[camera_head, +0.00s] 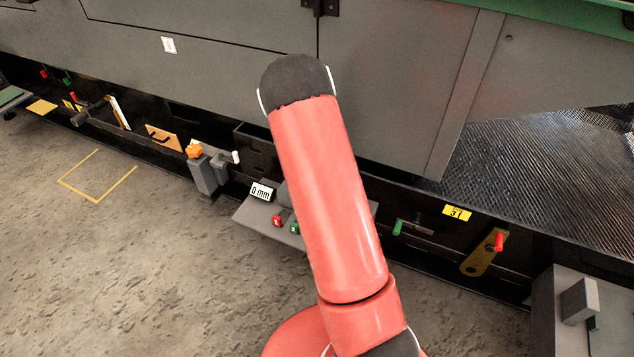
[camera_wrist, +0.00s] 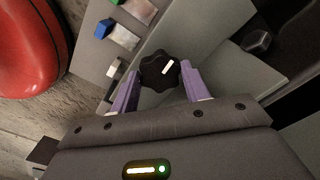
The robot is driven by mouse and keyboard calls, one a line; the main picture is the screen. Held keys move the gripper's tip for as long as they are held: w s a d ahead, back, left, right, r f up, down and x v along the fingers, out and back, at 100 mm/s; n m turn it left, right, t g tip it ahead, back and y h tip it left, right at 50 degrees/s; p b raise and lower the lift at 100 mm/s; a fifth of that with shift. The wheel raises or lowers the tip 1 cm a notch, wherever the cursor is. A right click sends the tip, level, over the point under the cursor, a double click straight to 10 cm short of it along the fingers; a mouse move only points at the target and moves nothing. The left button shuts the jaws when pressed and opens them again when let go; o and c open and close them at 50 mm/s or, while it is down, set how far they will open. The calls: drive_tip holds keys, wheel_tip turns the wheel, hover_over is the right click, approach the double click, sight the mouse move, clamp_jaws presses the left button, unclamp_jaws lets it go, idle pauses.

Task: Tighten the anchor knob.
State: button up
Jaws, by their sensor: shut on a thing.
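A black lobed knob (camera_wrist: 158,70) with a white pointer mark shows in the wrist view. My gripper (camera_wrist: 160,84) has its two purple fingers on either side of the knob and is shut on it. The white mark points to the upper right in that view. In the head view my red arm covers the gripper and the knob, so neither shows there.
A grey panel (camera_head: 254,213) with a "0 mm" display (camera_head: 262,192), a red button (camera_head: 277,221) and a green button (camera_head: 294,228) juts out beside my arm. An orange knob (camera_head: 193,150) tops a grey block to the left. Open floor lies at the lower left.

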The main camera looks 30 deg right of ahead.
idle(0.3)
drive_tip(key=o, duration=1)
drive_tip(key=shift+r+p, duration=0.4)
drive_tip(key=shift+r, duration=3.5)
